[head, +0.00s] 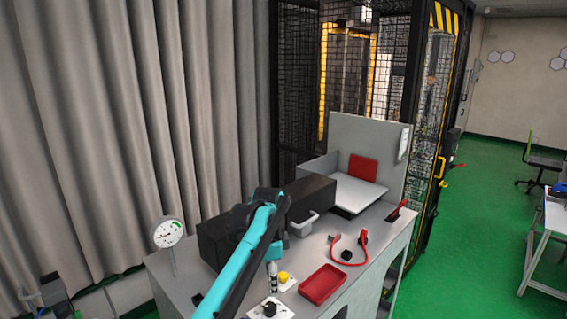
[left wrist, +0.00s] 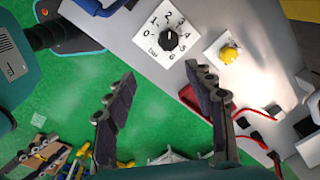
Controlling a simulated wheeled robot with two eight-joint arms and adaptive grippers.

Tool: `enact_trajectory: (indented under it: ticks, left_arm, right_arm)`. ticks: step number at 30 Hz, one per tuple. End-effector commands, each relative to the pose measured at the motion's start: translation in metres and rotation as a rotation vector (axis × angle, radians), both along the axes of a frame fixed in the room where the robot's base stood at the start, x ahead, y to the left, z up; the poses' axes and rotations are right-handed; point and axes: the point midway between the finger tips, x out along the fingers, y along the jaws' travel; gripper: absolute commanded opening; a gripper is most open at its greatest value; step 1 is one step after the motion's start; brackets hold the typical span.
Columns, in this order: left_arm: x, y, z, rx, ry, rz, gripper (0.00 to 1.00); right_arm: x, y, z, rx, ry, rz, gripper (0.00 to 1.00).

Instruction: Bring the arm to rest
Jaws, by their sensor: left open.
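The knob also shows in the head view (head: 269,309).
The bench holds a black box (head: 215,245), a round gauge (head: 167,234), a yellow button (head: 283,277), a red tray (head: 323,285) and a red cable (head: 335,255). A mesh cage (head: 295,80) stands behind. Green floor (head: 480,190) is open at right.

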Motion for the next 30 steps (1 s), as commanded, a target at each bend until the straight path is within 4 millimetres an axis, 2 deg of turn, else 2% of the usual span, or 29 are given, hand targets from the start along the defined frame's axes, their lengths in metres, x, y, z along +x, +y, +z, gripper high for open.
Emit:
enact_trajectory:
  ticks: [8,14,17,21,24,30]
  left_arm:
    - [-0.042,0.035,0.019,-0.042,-0.085,0.234,0.54]
    - [-0.104,0.075,0.022,-0.116,-0.188,0.531,0.54]
    - [-0.139,0.093,0.015,-0.166,-0.243,0.690,0.54]
    - [-0.188,0.115,-0.004,-0.246,-0.313,0.905,0.54]
    - [-0.216,0.126,-0.021,-0.302,-0.354,1.033,0.54]
    - [-0.257,0.140,-0.055,-0.399,-0.413,1.227,0.54]
  right_arm:
    - [0.000,0.000,0.000,0.000,0.000,0.000,0.40]
    - [0.000,0.000,0.000,0.000,0.000,0.000,0.40]
    - [0.000,0.000,0.000,0.000,0.000,0.000,0.40]
    - [0.000,0.000,0.000,0.000,0.000,0.000,0.40]
    - [0.000,0.000,0.000,0.000,0.000,0.000,0.40]
    - [0.000,0.000,0.000,0.000,0.000,0.000,0.40]
